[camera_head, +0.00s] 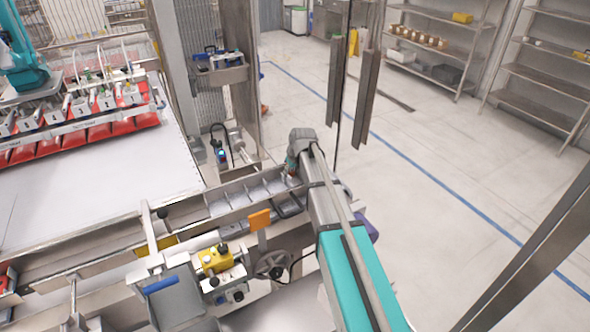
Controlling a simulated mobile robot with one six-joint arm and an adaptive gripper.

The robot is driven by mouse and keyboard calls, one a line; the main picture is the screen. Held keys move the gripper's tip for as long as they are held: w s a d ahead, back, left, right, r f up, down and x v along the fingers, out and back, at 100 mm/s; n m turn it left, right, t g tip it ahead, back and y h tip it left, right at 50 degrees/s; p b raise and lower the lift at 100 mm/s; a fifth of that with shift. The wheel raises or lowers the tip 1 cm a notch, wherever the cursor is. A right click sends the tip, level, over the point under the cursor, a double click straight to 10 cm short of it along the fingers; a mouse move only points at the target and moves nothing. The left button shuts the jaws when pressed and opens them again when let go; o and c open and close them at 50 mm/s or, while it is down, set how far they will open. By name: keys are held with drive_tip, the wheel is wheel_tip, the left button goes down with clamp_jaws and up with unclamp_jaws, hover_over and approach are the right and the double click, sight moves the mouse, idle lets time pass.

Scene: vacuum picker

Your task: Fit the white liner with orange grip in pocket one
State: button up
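A long metal trough (238,188) with thin dividers runs along the machine's front edge, beside the end of my arm. Its pockets look pale grey inside, and I see no readable pocket numbers there. My teal and grey arm reaches up from the bottom right, with its wrist bent down over the trough's right end. My gripper (292,170) is small and mostly hidden under the wrist; its fingers cannot be made out. A reddish patch shows there, but I cannot tell what it is. I cannot pick out a white liner with an orange grip.
An orange plate (259,219) stands upright before the trough. A yellow block (214,259), a handwheel (272,264) and a blue-handled grey bin (174,302) are nearer. A white table (95,185) lies left, with another teal robot (22,60) behind. Floor at right is open.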

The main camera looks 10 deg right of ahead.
sight(298, 185)
drive_tip(key=shift+r, duration=0.1)
drive_tip(key=p+v, duration=1.1)
drive_tip(key=v, duration=0.1)
idle(0.6)
idle(0.7)
drive_tip(key=s+f+m+g+h, duration=0.1)
drive_tip(key=s+m+g, duration=0.2)
drive_tip(key=s, duration=2.2)
drive_tip(key=shift+f+m+g, duration=0.15)
drive_tip(key=shift+m+g, duration=0.15)
drive_tip(key=shift+g, duration=0.3)
drive_tip(key=shift+s, duration=0.1)
